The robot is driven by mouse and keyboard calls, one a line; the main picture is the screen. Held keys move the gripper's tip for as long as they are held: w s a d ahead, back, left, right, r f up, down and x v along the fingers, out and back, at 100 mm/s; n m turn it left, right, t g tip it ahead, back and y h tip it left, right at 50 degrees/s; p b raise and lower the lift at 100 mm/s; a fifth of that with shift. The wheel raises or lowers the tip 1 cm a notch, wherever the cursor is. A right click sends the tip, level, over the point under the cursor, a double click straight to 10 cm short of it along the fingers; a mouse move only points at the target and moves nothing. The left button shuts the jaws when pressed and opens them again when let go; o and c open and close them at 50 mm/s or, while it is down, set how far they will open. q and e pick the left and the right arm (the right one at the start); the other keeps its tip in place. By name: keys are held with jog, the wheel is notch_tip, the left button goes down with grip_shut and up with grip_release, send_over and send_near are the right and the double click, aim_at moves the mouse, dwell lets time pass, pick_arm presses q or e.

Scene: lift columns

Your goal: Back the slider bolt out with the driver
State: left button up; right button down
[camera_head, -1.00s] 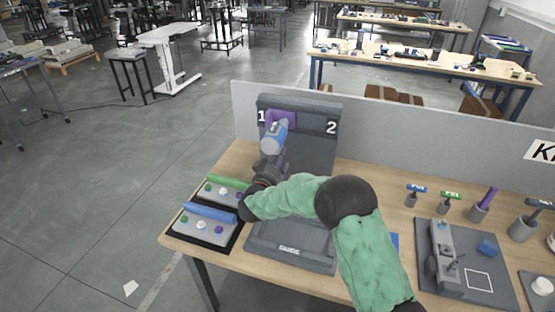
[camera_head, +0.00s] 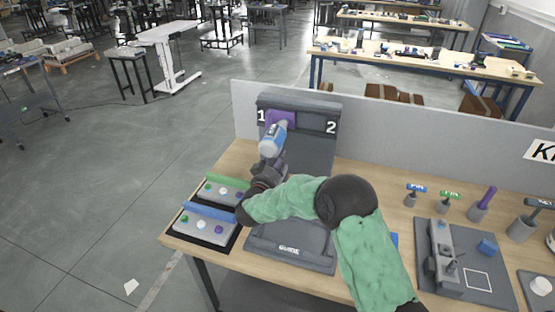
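A blue and grey driver (camera_head: 272,138) is held up in front of the upright grey board of the guide stand (camera_head: 312,155). Its front end is at the purple slider block (camera_head: 279,117) near the number 1. The bolt is hidden or too small to make out. My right gripper (camera_head: 270,168) is dark and appears closed around the driver's lower part; its arm comes in from the lower right. My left gripper is not in view.
Two control boxes, one with a green bar (camera_head: 228,181) and one with a blue bar (camera_head: 210,211), stand left on the table. A grey fixture (camera_head: 445,250) and several upright tools, including a purple one (camera_head: 487,199), are at the right. A low grey partition (camera_head: 410,140) runs behind.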

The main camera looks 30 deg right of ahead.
jog(key=shift+v, duration=1.2)
jog(key=shift+s+a+p, duration=0.3)
jog(key=shift+a+p, duration=0.05)
jog(key=shift+a, duration=0.1)
jog(key=shift+p+v, duration=0.5)
jog(key=shift+v, duration=1.45)
